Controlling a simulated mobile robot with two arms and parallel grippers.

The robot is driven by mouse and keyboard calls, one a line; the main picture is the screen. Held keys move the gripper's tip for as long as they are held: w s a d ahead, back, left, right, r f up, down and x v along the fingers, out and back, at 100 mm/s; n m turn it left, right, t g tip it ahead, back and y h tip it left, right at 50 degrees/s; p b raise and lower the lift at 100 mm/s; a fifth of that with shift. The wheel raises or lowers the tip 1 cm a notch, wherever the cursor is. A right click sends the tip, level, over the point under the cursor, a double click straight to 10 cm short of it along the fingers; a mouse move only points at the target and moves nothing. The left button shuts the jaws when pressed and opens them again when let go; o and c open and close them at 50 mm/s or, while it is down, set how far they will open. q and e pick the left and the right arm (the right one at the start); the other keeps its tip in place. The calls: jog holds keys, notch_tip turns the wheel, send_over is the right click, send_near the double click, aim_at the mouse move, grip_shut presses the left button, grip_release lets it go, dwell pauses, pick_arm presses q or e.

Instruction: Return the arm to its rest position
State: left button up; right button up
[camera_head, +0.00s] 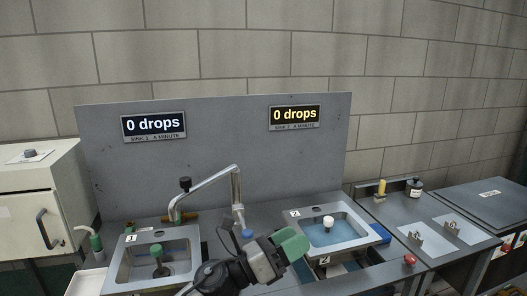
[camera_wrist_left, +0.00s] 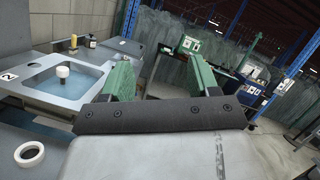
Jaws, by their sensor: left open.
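My left gripper (camera_head: 293,246) reaches in from the bottom middle of the head view, with green fingers, in front of the left edge of sink 2 (camera_head: 352,211). In the left wrist view its two green fingers (camera_wrist_left: 160,80) stand apart with nothing between them. Sink 2 holds blue water with a white-topped plug (camera_head: 328,222) standing in it; that plug also shows in the left wrist view (camera_wrist_left: 63,72). Sink 1 (camera_head: 187,250) is at the left, with a green-topped plug (camera_head: 156,251) in its basin. My right gripper is not in view.
A bent metal faucet (camera_head: 236,187) rises between the sinks. Two signs (camera_head: 154,124) and (camera_head: 295,114) on the grey back panel both read "0 drops". At the right are a yellow cylinder (camera_head: 382,187), a dark bottle (camera_head: 414,188) and a red knob (camera_head: 409,259). A white ring (camera_wrist_left: 30,154) lies near the gripper.

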pick_arm(q)
jog(key=s+a+f+n+t+y, duration=0.3)
jog(key=a+f+n+y, duration=0.55)
jog(key=n, duration=0.75)
jog(key=s+a+f+n+t+y, duration=0.35)
jog(key=a+f+n+y, duration=0.45)
jog(key=n, duration=0.8)
jog(key=s+a+f+n+g+y, duration=0.1)
jog(key=s+a+f+n+g, duration=0.25)
jog(key=s, duration=0.45)
jog(key=s+a+f+n+g+y, duration=0.1)
jog(key=s+a+f+n+g, duration=0.25)
jog(key=s, duration=0.35)
jog(key=s+a+f+n+g+y, duration=0.1)
jog(key=s+a+f+n+g, duration=0.25)
jog(key=s, duration=0.45)
notch_tip(320, 180, down, 27)
jog(key=s+g, duration=0.2)
jog(key=s+a+f+g, duration=0.1)
jog(key=s+a+f, duration=0.1)
jog(key=s+f, duration=1.3)
jog(key=shift+s+m+g, duration=0.3)
jog(key=shift+s+m, duration=0.05)
jog(key=shift+s, duration=0.05)
